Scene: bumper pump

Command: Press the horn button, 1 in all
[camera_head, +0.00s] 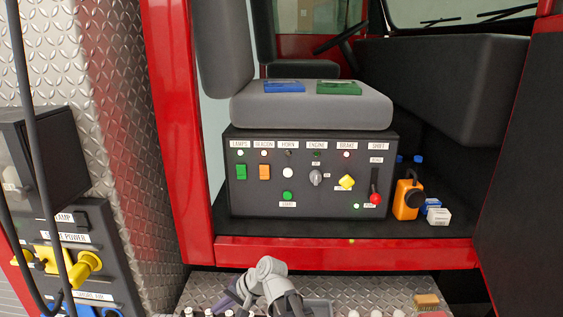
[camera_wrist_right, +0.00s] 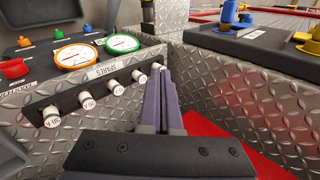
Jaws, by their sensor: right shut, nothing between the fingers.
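The horn button (camera_head: 288,172) is a round white button on the front of the dark control box under the seat. It sits below the HORN label (camera_head: 288,145), between the orange rocker switch and the engine knob. A small dark indicator lies between label and button. My right gripper (camera_head: 243,286) is at the bottom of the head view, well below the box and apart from the button. In the right wrist view its purple fingers (camera_wrist_right: 164,78) are together with nothing between them. The button does not show there. My left gripper is not in view.
The control box (camera_head: 239,196) also carries a green rocker, green start button, yellow knob and red-tipped shift lever (camera_head: 375,197). A red sill (camera_head: 340,252) runs below it. In the wrist view, white fuses (camera_wrist_right: 87,102) and gauges (camera_wrist_right: 80,57) are left of the fingers.

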